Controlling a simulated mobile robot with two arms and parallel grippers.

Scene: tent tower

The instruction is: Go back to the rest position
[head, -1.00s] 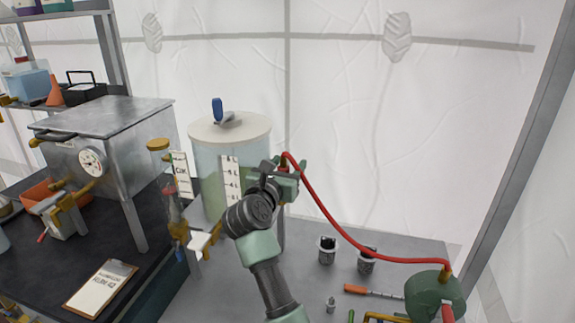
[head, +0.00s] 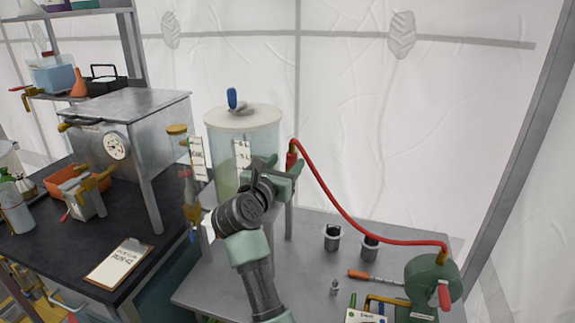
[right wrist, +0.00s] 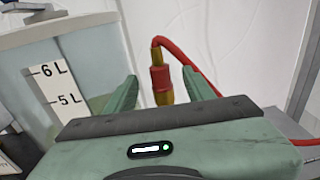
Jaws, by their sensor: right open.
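My right gripper (head: 287,168) is open in the head view, beside the right side of the clear tank (head: 265,140) with a white lid. In the right wrist view its two green fingers (right wrist: 158,92) stand apart. The red hose end (right wrist: 160,80) with brass fittings shows upright between or just beyond them; I cannot tell whether it touches them. The red hose (head: 335,208) runs from there down to the green pump (head: 430,280). My left gripper is not in view.
A grey table (head: 262,270) holds two dark-topped cups (head: 332,238) and an orange-handled tool (head: 375,278). On the left, a black bench (head: 105,225) carries a metal box with a gauge (head: 150,118) and a clipboard (head: 118,262). A metal post (head: 515,150) stands at right.

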